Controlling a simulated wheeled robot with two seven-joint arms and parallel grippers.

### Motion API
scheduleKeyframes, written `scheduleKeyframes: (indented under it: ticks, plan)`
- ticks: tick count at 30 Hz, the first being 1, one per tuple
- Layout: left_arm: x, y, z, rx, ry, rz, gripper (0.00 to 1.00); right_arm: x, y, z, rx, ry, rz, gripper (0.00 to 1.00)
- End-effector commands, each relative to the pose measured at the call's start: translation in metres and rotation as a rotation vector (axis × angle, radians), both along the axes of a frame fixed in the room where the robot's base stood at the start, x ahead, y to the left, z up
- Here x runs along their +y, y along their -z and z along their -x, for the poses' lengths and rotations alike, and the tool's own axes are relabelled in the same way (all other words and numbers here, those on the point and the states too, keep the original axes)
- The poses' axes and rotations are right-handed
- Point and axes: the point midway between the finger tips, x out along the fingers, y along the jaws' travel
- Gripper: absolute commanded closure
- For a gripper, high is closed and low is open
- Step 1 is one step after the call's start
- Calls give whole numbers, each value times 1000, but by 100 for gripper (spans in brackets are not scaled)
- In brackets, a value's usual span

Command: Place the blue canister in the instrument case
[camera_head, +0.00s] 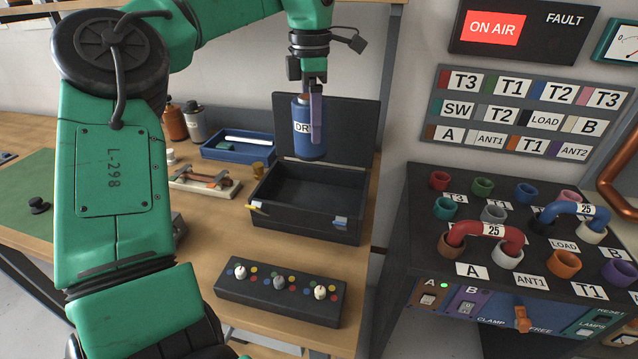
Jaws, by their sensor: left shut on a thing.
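The blue canister (301,143) has a white label with dark letters, partly covered by a gripper finger. My left gripper (316,100) is shut on it near its top and holds it upright. The canister appears above the back part of the black instrument case (300,225), in front of its raised lid (345,120). The case stands open on the wooden bench, and its visible inside looks empty. Its front has two latches. The canister's bottom looks clear of the case. My right gripper is not in view.
A blue tray (238,152) and a small wooden stand (205,185) sit left of the case. A dark knob box (280,292) lies in front. The patch panel (520,225) with coloured sockets and cables stands right. My left arm hides part of the bench.

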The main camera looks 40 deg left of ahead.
Motion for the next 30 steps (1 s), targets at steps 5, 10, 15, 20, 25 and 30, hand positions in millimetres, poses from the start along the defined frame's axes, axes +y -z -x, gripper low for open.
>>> scheduleKeyframes:
  ticks: [5,10,15,20,25,30]
  plan:
    - [0,61,0,3,2,4,94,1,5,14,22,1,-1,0]
    - [0,92,-1,0,0,1,94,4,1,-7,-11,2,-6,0]
    - [0,125,0,4,0,1,94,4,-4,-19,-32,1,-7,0]
    - [0,137,-1,-1,-1,0,94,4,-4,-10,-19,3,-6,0]
    - [1,137,-1,-1,-1,-1,3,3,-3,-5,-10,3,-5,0]
    - [1,137,-1,0,-1,-1,0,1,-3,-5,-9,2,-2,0]
